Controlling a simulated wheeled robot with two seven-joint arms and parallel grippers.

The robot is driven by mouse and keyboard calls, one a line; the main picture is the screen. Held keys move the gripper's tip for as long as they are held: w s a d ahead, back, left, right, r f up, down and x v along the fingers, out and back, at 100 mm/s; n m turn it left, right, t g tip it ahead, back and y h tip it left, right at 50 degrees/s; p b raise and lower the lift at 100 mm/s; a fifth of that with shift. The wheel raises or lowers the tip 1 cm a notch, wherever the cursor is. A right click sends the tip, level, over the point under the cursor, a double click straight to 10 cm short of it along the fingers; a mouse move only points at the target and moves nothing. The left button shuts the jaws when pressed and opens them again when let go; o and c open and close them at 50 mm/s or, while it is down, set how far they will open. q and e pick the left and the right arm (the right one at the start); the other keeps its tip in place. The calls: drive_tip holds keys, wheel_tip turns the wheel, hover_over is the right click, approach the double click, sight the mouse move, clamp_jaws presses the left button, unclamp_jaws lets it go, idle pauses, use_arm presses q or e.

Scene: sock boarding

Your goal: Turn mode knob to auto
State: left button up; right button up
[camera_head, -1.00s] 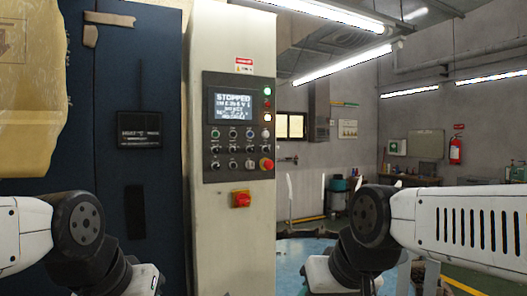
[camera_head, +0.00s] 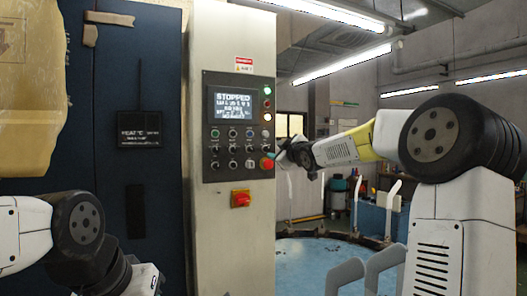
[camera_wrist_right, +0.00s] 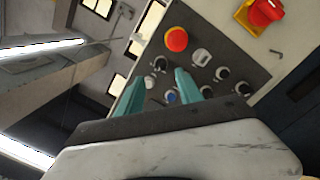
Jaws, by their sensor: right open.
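The control panel (camera_head: 205,176) is a dark plate on the front of a cream cabinet. Its screen (camera_head: 234,103) reads STOPPED. Several buttons and knobs (camera_head: 232,164) sit in rows below; which one is the mode knob I cannot read. My right gripper (camera_head: 284,156) is at the panel's right edge, beside the red emergency button (camera_head: 266,163). In the right wrist view, the two teal fingers of my right gripper (camera_wrist_right: 154,80) are apart, pointing at the panel's knobs (camera_wrist_right: 202,58) with nothing between them. My left arm shows at lower left; its gripper is out of frame.
A red and yellow switch (camera_head: 240,198) sticks out below the panel; it also shows in the right wrist view (camera_wrist_right: 264,12). A dark blue door (camera_head: 140,70) stands left of the cabinet. A round blue table (camera_head: 320,262) with white uprights lies to the right.

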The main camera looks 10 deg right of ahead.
sight(269, 150)
drive_tip(key=shift+x, duration=3.8)
drive_tip(key=shift+f, duration=0.1)
clamp_jaws()
